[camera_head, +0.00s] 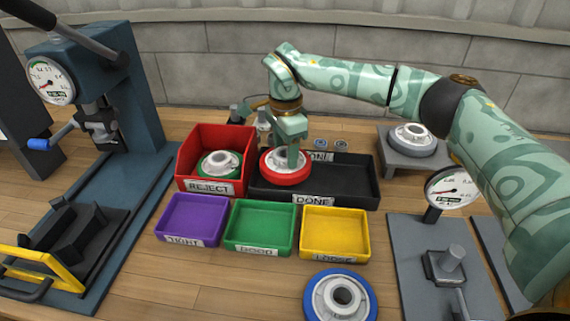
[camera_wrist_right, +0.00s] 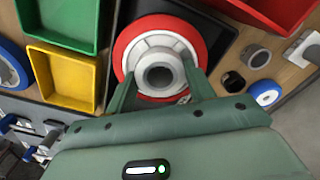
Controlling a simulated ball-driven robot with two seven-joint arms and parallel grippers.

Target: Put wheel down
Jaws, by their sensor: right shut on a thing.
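A wheel with a red rim and a pale grey hub (camera_head: 285,176) is at the left end of the black DONE tray (camera_head: 345,186). My right gripper (camera_head: 292,160) is over this wheel and shut on its hub. In the right wrist view the red wheel (camera_wrist_right: 160,60) sits between the two green fingers (camera_wrist_right: 160,85), over the black tray. Whether the wheel touches the tray floor I cannot tell. My left gripper is not in view.
The red REJECT bin (camera_head: 215,140), holding a green-rimmed wheel (camera_head: 219,163), stands directly left. Purple (camera_head: 190,220), green (camera_head: 260,225) and yellow (camera_head: 335,234) trays are in front. A blue-rimmed wheel (camera_head: 340,297) lies at the front. A grey wheel (camera_head: 413,139) rests on a stand at right. The DONE tray's right part is empty.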

